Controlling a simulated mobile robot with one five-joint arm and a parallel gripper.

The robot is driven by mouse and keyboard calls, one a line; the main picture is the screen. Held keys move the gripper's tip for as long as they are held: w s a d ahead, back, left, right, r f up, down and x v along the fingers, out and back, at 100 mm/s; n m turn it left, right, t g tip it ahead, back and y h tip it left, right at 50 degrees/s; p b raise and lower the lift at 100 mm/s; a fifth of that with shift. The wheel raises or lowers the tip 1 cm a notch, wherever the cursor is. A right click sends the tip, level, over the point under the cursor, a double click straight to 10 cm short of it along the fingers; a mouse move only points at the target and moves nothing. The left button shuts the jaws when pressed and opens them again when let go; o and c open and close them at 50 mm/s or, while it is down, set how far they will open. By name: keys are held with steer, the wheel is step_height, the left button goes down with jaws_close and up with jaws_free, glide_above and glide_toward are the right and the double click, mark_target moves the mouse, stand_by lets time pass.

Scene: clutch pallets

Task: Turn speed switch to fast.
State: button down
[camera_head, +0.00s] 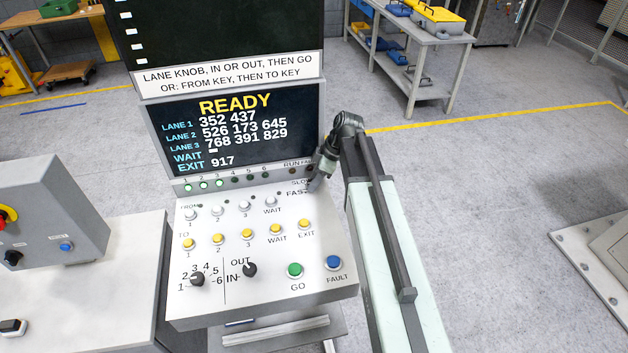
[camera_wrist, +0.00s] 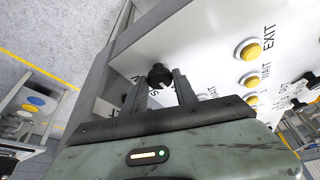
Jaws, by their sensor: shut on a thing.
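The speed switch is a black knob (camera_wrist: 159,74) at the panel's upper right corner. In the wrist view it sits between the two fingertips of my gripper (camera_wrist: 160,84), which is shut on it. In the head view my gripper (camera_head: 318,178) reaches down to the panel beside the SLOW and FAST labels (camera_head: 297,192), and hides the switch. The labels are partly covered in the wrist view, so I cannot tell which way the switch points.
The control panel (camera_head: 262,270) carries white and yellow buttons, two black knobs (camera_head: 197,279), a green GO button (camera_head: 295,270) and a blue FAULT button (camera_head: 333,262). The screen (camera_head: 180,150) reads READY. A grey box (camera_head: 50,215) stands at the left.

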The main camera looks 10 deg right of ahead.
steer(key=c, duration=1)
jaws_free()
steer(key=shift+r, duration=0.1)
steer(key=p+v, duration=0.7)
steer(key=shift+d+r, duration=0.2)
steer(key=shift+r, duration=0.05)
steer(key=shift+s, duration=0.1)
